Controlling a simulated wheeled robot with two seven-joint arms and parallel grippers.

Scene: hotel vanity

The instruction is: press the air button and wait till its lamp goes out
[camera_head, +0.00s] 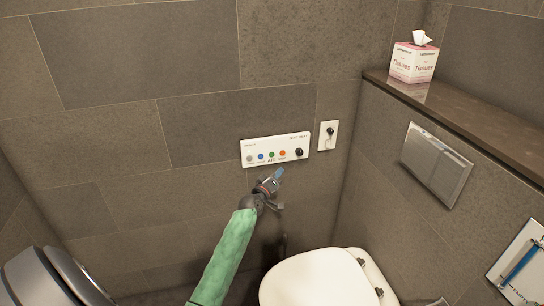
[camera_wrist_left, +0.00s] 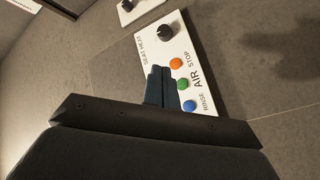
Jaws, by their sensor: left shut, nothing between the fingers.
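A white control panel (camera_head: 257,146) is on the tiled wall. It carries a row of coloured buttons and a black knob. The green button (camera_wrist_left: 183,85) has the word AIR beside it in the left wrist view; it also shows in the head view (camera_head: 272,155). I cannot make out a lit lamp. My left gripper (camera_head: 279,173) is shut and empty, just below the panel in the head view. In the left wrist view its fingertips (camera_wrist_left: 160,70) overlap the panel close to the green and orange buttons; I cannot tell whether they touch. My right gripper is not in view.
The orange STOP button (camera_wrist_left: 176,64) and blue RINSE button (camera_wrist_left: 190,105) flank the green one. A black knob (camera_wrist_left: 165,32) is at the panel's end. A small wall plate (camera_head: 328,135), a toilet lid (camera_head: 315,280), a flush plate (camera_head: 436,165) and a tissue box (camera_head: 414,62) are nearby.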

